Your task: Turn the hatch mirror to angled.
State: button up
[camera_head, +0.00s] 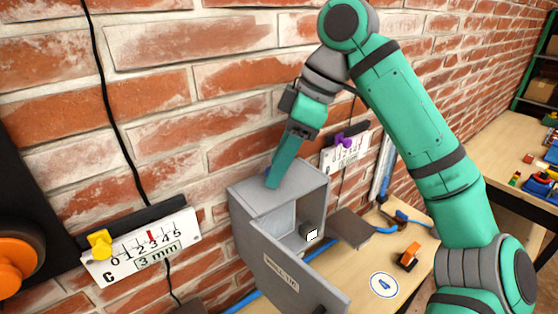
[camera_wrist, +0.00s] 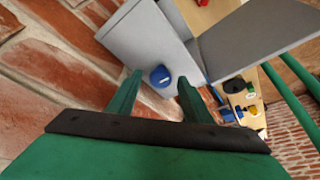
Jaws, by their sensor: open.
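A grey wall box (camera_head: 240,215) has its labelled door (camera_head: 285,275) standing open. Inside it is a small dark block with a white face (camera_head: 312,235); I cannot tell whether this is the hatch mirror. My gripper (camera_head: 272,182) points down over the box's top. In the wrist view its two fingers (camera_wrist: 160,84) are apart and empty. A blue knob with a white mark (camera_wrist: 159,75) shows between and beyond the fingertips, against a pale grey panel (camera_wrist: 145,40). The fingers or box hide this knob in the head view, and contact is unclear.
A scale plate with a yellow slider (camera_head: 140,245) is left of the box, and another with a purple slider (camera_head: 345,147) is behind it. An orange knob (camera_head: 15,265) is far left. A wooden table (camera_head: 420,270) with loose items is at right.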

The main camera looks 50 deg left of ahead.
jog(key=shift+c, duration=0.7)
jog(key=c, duration=0.9)
